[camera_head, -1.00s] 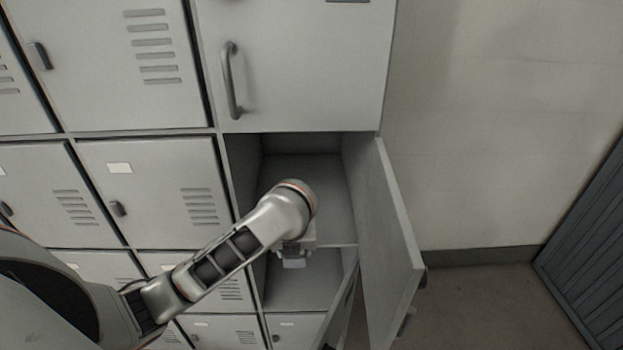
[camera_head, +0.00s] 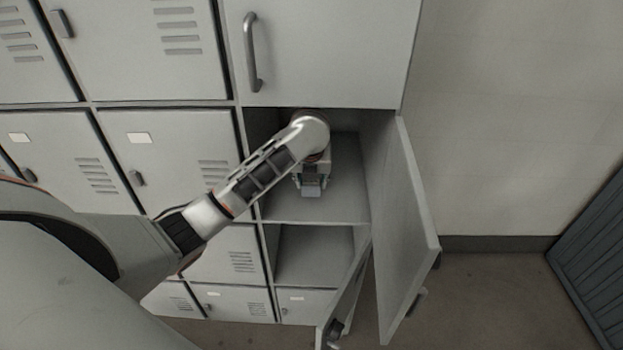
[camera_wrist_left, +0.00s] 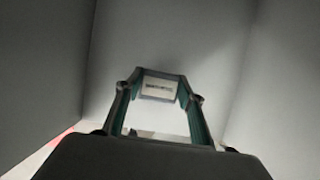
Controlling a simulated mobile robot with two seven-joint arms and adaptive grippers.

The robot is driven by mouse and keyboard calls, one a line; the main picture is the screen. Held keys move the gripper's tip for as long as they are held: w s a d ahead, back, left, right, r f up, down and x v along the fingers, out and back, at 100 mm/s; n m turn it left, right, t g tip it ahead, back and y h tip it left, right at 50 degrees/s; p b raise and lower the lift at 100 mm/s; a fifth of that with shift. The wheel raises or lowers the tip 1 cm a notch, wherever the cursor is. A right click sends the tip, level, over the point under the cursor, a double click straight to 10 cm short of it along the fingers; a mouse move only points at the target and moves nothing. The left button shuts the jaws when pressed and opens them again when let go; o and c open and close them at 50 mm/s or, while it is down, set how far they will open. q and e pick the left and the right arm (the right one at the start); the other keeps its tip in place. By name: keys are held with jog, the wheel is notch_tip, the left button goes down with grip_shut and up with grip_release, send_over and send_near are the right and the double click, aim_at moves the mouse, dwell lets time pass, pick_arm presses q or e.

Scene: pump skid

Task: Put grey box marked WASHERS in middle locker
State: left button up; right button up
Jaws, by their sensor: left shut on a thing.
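The middle locker (camera_head: 347,185) is open, and its floor and inner walls show in the head view. My left arm reaches in from the left, and my left gripper (camera_head: 311,181) points down inside that opening. It is shut on the grey box marked WASHERS (camera_wrist_left: 158,90), which shows between the two teal-edged fingers in the left wrist view. The box's pale label faces the wrist camera, but its print is too small to read. Most of the box is hidden by the gripper, and I cannot tell whether it touches the locker floor. My right gripper is out of view.
The middle locker's door (camera_head: 407,230) stands open on the right. Below is another open compartment (camera_head: 315,256) with its door (camera_head: 345,295) swung out. A closed upper door (camera_head: 325,55) with a bar handle is above. Closed lockers fill the left.

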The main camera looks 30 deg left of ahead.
pick_arm(q)
jog(key=w, duration=0.1)
jog(key=w+a, duration=0.1)
jog(key=shift+w+a, duration=0.15)
jog(key=shift+w, duration=0.15)
jog(key=shift+s+f, duration=0.1)
jog(key=shift+f, duration=0.65)
jog(key=shift+f, duration=0.1)
jog(key=o, duration=1.2)
jog(key=shift+r, duration=0.2)
jog(key=s+d, duration=0.1)
jog(key=s, duration=0.2)
jog(key=s+d, duration=0.2)
jog(key=s, duration=0.2)
jog(key=s+d+r, duration=0.1)
jog(key=s+d, duration=0.1)
jog(key=s, duration=0.2)
jog(key=shift+s+d, duration=0.15)
jog(key=shift+d, duration=0.1)
